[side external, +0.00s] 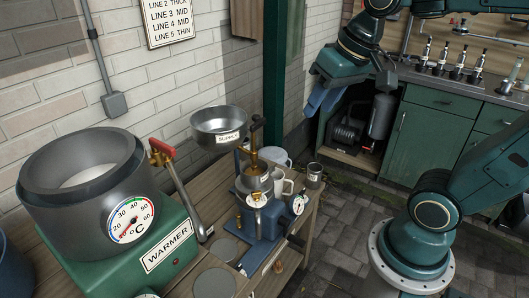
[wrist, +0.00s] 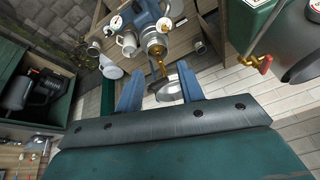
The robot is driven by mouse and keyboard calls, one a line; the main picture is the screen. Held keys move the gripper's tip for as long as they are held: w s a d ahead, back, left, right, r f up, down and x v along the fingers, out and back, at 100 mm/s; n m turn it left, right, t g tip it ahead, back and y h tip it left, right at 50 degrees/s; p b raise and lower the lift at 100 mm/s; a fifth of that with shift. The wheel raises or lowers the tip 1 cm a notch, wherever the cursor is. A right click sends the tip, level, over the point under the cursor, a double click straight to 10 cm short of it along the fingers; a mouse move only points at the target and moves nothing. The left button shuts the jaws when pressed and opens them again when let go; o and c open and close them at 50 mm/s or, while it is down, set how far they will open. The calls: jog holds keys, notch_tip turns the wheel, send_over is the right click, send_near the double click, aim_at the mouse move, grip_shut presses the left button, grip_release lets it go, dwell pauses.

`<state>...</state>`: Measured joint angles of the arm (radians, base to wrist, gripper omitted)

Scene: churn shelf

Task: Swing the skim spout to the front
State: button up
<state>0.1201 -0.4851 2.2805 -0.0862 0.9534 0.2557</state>
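The separator stands on the wooden bench in the side view, with a blue body (side external: 262,222), a metal bowl top and brass parts (side external: 254,163) under a steel supply bowl (side external: 219,128). I cannot tell for certain which part is the skim spout. In the wrist view the separator's metal cylinder (wrist: 155,42) and brass part (wrist: 160,67) show beyond my fingers, with the supply bowl (wrist: 168,86) partly between them. My gripper (side external: 322,98) is in the air right of the separator, well apart from it. Its blue fingers (wrist: 160,70) are spread and empty.
A green warmer (side external: 165,250) with a large pot and dial (side external: 131,219) stands at left. Its red-handled tap (side external: 162,150) reaches toward the separator. Cups (side external: 283,184) and a metal can (side external: 314,175) stand beside the separator. Green cabinets (side external: 430,135) are behind. The paved floor is clear.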

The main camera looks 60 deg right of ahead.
jog(key=w+d+m+g, duration=0.2)
jog(key=w+d+m, duration=0.35)
jog(key=w, duration=0.45)
jog(key=m+g+y, duration=0.2)
jog(key=m, duration=0.3)
send_over(270, 170)
jog(key=s+d, duration=0.1)
jog(key=s, duration=0.1)
notch_tip(270, 170, down, 11)
jog(key=d+f+m+y, duration=0.1)
jog(key=d+f, duration=0.1)
jog(key=f, duration=0.4)
jog(key=w+d+f+m+y, duration=0.1)
jog(key=d+f, duration=0.1)
jog(key=f, duration=0.5)
jog(key=shift+w+d+y, duration=0.25)
jog(key=shift+y, duration=0.05)
jog(key=shift+f, duration=0.2)
jog(key=x, duration=1.3)
jog(key=shift+s+a+f, duration=0.1)
jog(key=shift+a+f, duration=0.05)
jog(key=shift+f, duration=0.15)
